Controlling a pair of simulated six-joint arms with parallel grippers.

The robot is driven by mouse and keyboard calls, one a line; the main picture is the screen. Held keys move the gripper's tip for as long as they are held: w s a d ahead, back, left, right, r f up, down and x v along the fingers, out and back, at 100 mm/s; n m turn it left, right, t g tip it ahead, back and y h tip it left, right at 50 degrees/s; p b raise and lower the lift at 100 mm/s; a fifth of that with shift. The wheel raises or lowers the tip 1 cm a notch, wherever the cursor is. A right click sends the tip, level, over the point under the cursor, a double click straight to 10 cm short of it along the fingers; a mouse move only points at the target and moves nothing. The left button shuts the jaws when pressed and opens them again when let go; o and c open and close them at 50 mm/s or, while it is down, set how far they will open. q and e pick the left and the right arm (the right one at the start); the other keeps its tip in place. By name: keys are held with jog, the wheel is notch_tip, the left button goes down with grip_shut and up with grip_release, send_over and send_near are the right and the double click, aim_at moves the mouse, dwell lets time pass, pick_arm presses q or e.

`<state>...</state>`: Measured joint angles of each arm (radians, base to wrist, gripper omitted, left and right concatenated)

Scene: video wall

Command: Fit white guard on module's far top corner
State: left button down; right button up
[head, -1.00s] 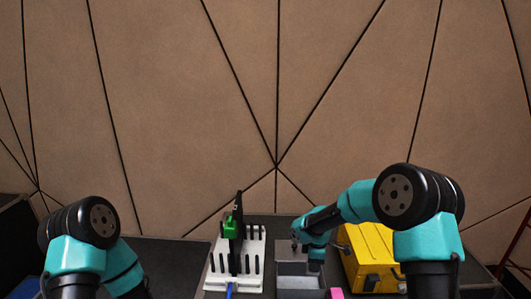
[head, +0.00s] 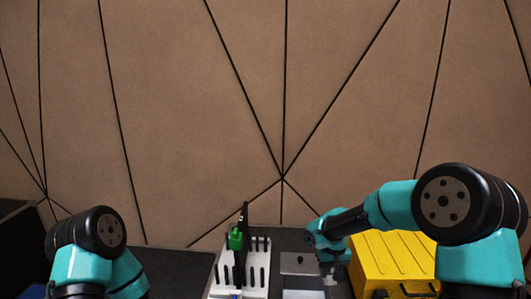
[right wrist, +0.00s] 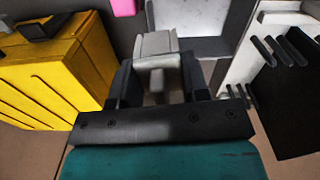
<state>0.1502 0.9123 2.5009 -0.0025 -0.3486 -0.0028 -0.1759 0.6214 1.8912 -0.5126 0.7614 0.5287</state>
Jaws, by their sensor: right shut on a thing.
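My right gripper (head: 329,262) is over the right side of the grey tray. In the right wrist view, its fingers (right wrist: 157,75) are shut on a pale grey-white piece, which I take to be the white guard (right wrist: 155,45). The module appears to be the thin black panel (head: 244,218) standing upright in a white slotted rack (head: 262,288), left of the tray. A green piece (head: 236,240) sits on the panel's side. A large black panel face (right wrist: 292,100) shows at the right of the wrist view. My left gripper is out of view.
A yellow case (head: 392,262) stands close to the right of my right gripper. The grey tray (head: 299,261) lies between case and rack. A pink item (right wrist: 122,7) shows at the wrist view's top edge. The dark bench left of the rack looks clear.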

jog(key=m, duration=0.1)
jog(key=r+m, duration=0.1)
jog(key=s+m, duration=0.1)
jog(key=m, duration=0.1)
jog(key=shift+d+r, duration=0.25)
jog(key=shift+r, duration=0.05)
